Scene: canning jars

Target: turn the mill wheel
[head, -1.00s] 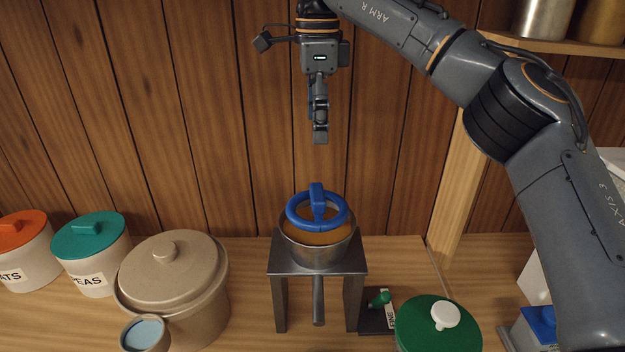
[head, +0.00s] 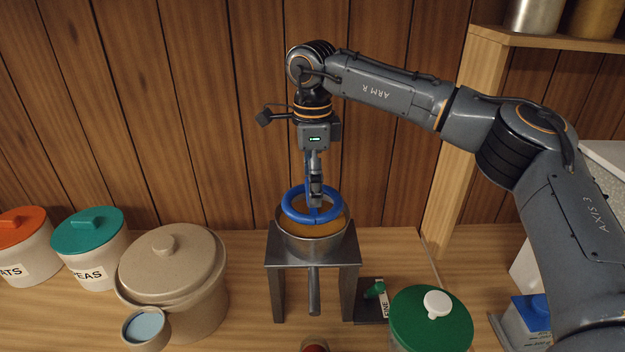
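The mill wheel (head: 290,208) is a blue ring on top of a round metal mill bowl (head: 308,243) with orange-brown contents. The bowl sits on a dark metal stand (head: 278,284), with a spout or rod hanging below. My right gripper (head: 316,200) points straight down at the middle of the wheel, its fingers seen edge-on and overlapping the wheel's raised blue centre piece. The fingers hide most of that piece, so I cannot tell whether they are open or closed around it. My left gripper is not in view.
A large beige lidded crock (head: 190,290) and a small cup (head: 145,328) stand left of the stand. A green-lidded jar (head: 430,320) and a small dark block with a green knob (head: 374,290) stand right. A shelf post (head: 465,140) rises behind my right arm.

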